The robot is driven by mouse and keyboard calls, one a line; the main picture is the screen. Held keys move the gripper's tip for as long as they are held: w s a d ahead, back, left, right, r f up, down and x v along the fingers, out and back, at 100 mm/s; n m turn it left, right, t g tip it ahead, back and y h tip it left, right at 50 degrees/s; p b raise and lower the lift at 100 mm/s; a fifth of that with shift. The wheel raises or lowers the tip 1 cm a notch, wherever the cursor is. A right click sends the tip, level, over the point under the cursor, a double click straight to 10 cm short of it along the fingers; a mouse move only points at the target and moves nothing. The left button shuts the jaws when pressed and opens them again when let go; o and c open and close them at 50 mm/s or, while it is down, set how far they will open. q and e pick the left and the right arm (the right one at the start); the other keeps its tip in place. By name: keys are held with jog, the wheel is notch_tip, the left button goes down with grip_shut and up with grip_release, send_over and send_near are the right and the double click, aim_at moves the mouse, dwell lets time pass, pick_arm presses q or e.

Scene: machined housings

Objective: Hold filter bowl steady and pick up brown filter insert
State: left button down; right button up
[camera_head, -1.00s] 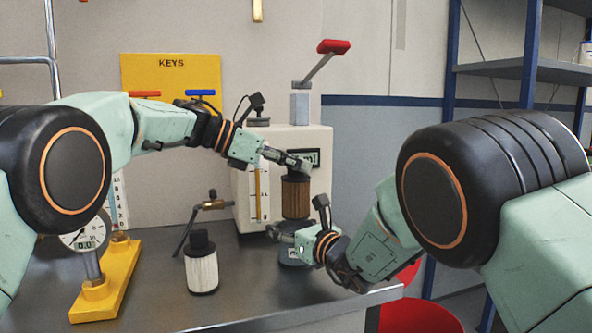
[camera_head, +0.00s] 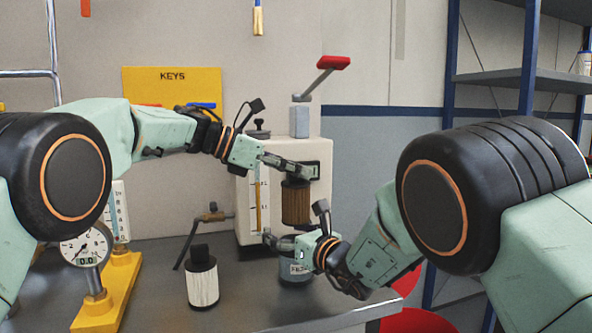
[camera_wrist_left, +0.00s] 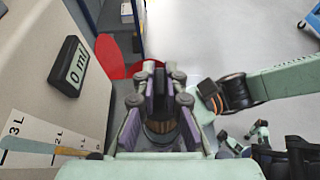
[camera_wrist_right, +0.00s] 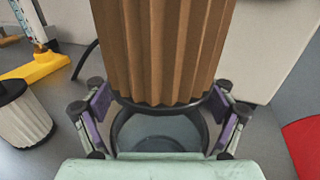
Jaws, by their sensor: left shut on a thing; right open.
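The brown pleated filter insert (camera_head: 296,203) hangs upright above the filter bowl (camera_head: 296,273). My left gripper (camera_head: 303,170) is shut on the insert's dark top cap, which is mostly hidden between the fingers in the left wrist view (camera_wrist_left: 160,104). In the right wrist view the insert (camera_wrist_right: 165,50) fills the upper middle, its dark lower end just above or at the bowl's rim (camera_wrist_right: 160,148); I cannot tell the exact gap. My right gripper (camera_wrist_right: 160,118) is open, its fingers on either side of the bowl, apparently apart from it.
A white filter with a black cap (camera_head: 203,280) stands on the bench to the left. A gauge on a yellow stand (camera_head: 105,290) is farther left. A cream machine with a red-handled lever (camera_head: 325,63) stands behind. A red bin (camera_head: 408,320) is below the bench edge.

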jog(key=shift+o, duration=0.9)
jog(key=v, duration=1.2)
jog(key=shift+w, duration=0.15)
jog(key=x, duration=1.2)
